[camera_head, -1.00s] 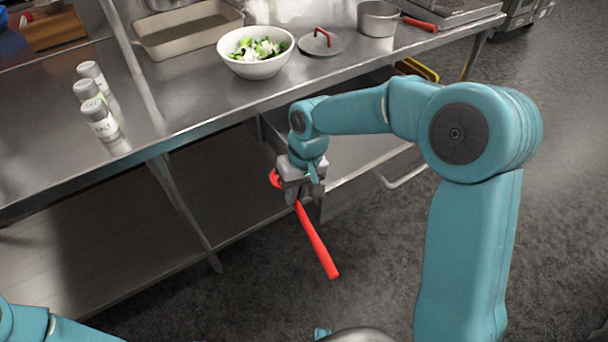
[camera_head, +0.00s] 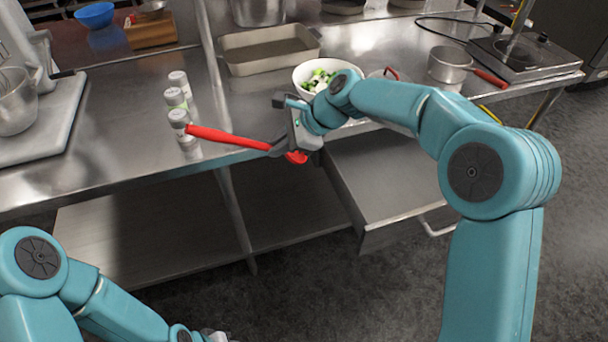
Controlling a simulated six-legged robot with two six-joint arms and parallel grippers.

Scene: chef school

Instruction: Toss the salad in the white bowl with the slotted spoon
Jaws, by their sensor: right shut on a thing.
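The white bowl (camera_head: 299,80) stands on the steel counter with green and white salad (camera_head: 318,78) in it. My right arm covers its lower right part. My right gripper (camera_head: 290,132) is in front of the bowl, by the counter's front edge. It is shut on the slotted spoon (camera_head: 232,138), whose long red handle points left, nearly level. A small red part shows below the gripper; I cannot make out slots. My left gripper (camera_head: 214,336) is barely in view at the bottom edge, and its fingers are cut off.
Several shakers (camera_head: 179,120) stand left of the bowl, close to the handle's end. A drawer (camera_head: 385,185) is pulled out below the counter. A baking pan (camera_head: 268,66), red-handled lid (camera_head: 391,74) and saucepan (camera_head: 449,67) stand around the bowl.

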